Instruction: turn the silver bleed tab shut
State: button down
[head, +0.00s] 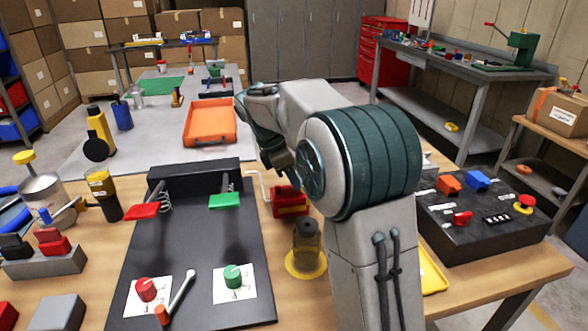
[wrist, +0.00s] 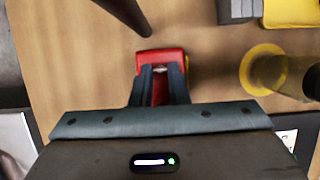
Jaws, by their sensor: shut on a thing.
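The red block (head: 291,207) stands on the wooden bench, right of the black board, and also shows in the wrist view (wrist: 150,56). My gripper (head: 286,178) reaches down onto it from above. In the wrist view, the fingers of my gripper (wrist: 160,72) are close together over the top of the block. A small silver piece, the bleed tab (wrist: 160,69), shows between the fingertips, and my gripper is shut on it. Most of the tab is hidden by the fingers, so its angle cannot be told. My arm hides part of the block in the head view.
A dark cylinder on a yellow ring (head: 305,262) stands close by at the front right. The black board (head: 195,262) with red and green levers and knobs lies to the left. A black control box (head: 480,225) sits to the right. An orange tray (head: 210,122) lies behind.

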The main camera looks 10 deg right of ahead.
dwell(0.3)
jog(key=c, duration=1.4)
grip_release()
jog(key=shift+r, duration=0.1)
jog(key=p+v, duration=0.3)
jog(key=v, duration=1)
jog(key=shift+a+r, duration=0.25)
